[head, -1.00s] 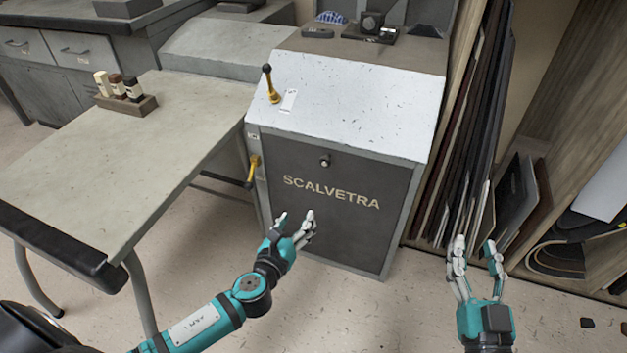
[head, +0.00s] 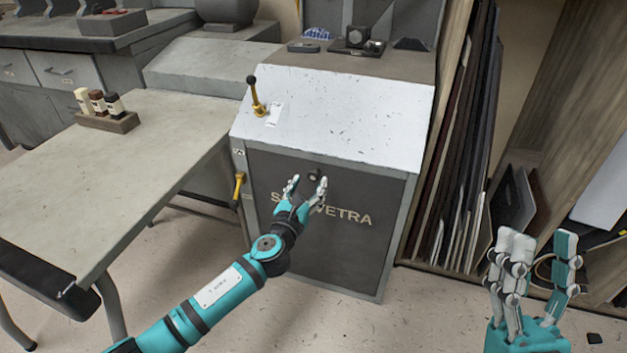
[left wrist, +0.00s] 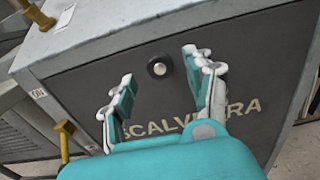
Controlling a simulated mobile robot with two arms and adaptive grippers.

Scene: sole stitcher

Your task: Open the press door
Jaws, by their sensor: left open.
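The press door (head: 345,245) is a dark grey panel lettered "SCALVETRA" on the front of the grey press, and it is closed. A small round knob (head: 315,174) sits at its upper middle. My left gripper (head: 306,184) is open in front of the door, just below the knob in the head view. In the left wrist view the knob (left wrist: 159,67) shows between and beyond the open fingers (left wrist: 163,88), apart from them. My right gripper (head: 534,248) is open and empty at the lower right, away from the press.
A brass lever with a black tip (head: 257,98) stands on the press top, and a yellow handle (head: 238,190) is on its left side. A table (head: 130,170) with small bottles (head: 98,102) is at left. Boards (head: 465,150) lean at right. Floor before the press is clear.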

